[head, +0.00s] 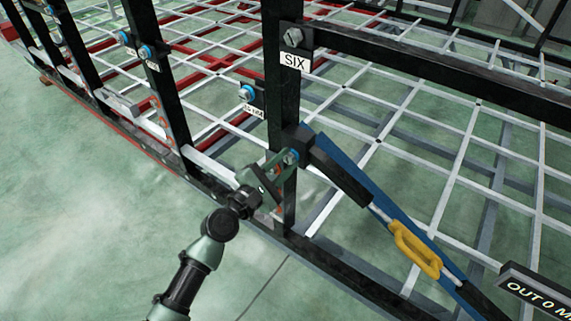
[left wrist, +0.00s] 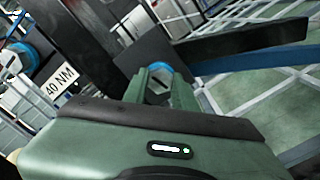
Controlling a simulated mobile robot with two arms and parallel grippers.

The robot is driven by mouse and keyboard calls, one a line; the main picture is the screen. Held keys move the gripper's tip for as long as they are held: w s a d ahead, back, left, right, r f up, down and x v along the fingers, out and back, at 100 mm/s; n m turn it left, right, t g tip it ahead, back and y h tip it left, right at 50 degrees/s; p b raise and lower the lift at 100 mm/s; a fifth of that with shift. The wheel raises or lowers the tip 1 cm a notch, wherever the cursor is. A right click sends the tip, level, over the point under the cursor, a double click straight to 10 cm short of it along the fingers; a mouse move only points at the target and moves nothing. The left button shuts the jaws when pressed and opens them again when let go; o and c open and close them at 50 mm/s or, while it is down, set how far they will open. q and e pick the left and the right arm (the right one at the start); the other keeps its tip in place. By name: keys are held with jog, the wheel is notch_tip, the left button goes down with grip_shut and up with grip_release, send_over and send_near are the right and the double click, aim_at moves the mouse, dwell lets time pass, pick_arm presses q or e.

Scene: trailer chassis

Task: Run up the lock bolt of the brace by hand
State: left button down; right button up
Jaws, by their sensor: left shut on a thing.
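The lock bolt (head: 291,156) has a silver hex head and a blue collar, and sits on the dark upright post at the upper end of the brace. My left gripper (head: 285,160) reaches it from the lower left and is shut on it. In the left wrist view the bolt head (left wrist: 158,90) shows between my left gripper's two green fingers (left wrist: 160,92). The brace (head: 345,160) is a blue diagonal bar with a black sleeve and a yellow handle (head: 415,250), running down to the right. The fingers partly hide the bolt. My right gripper is out of view.
The dark post (head: 282,90) carries a "SIX" label (head: 295,61) under another bolt. A blue-collared bolt (head: 247,92) with a small label sits left of it. A black display (head: 535,291) stands at the lower right. The green floor (head: 80,230) at left is clear.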

pick_arm(q)
jog(key=m, duration=0.2)
jog(key=m+b, duration=0.1)
jog(key=m, duration=0.1)
jog(key=shift+f+m, duration=0.35)
jog(key=shift+m, duration=0.05)
jog(key=m, duration=0.3)
jog(key=shift+s+m+b, duration=0.1)
jog(key=shift+m+b, duration=0.2)
jog(key=m, duration=0.3)
jog(key=shift+m, duration=0.3)
jog(key=m, duration=0.3)
jog(key=shift+m, duration=0.3)
jog(key=m, duration=0.4)
jog(key=shift+m, duration=0.3)
jog(key=m+p, duration=0.1)
jog(key=m, duration=0.3)
jog(key=shift+m, duration=0.3)
jog(key=m, duration=0.4)
jog(key=shift+p, duration=0.35)
jog(key=shift+m, duration=2)
